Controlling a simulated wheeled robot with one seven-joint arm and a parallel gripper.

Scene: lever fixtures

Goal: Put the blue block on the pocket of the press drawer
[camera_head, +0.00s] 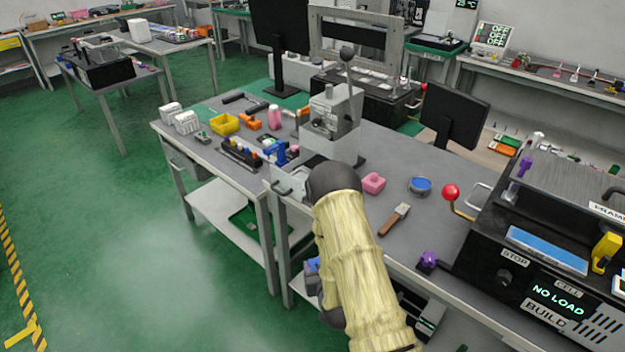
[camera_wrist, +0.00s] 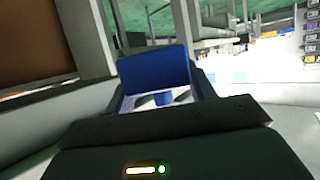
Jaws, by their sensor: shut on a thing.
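The blue block (camera_wrist: 154,72) fills the middle of the wrist view, between the fingers of my gripper (camera_wrist: 160,98), which is shut on it. In the head view my gripper (camera_head: 312,275) is low, in front of the table and below its top, largely hidden by my arm. A bit of blue (camera_head: 312,264) shows there. The grey press (camera_head: 334,122) stands on the table with a black-knobbed lever upright. A light grey drawer-like part with a handle (camera_head: 287,187) is at the table's front edge below the press. My arm covers part of it, and I cannot see its pocket.
The grey table (camera_head: 390,240) holds a pink block (camera_head: 373,183), a brush-like tool (camera_head: 394,219), a blue-topped round dish (camera_head: 420,186) and a red-knobbed lever (camera_head: 451,192). A black machine (camera_head: 530,270) stands at the right. Open green floor (camera_head: 150,250) lies to the left.

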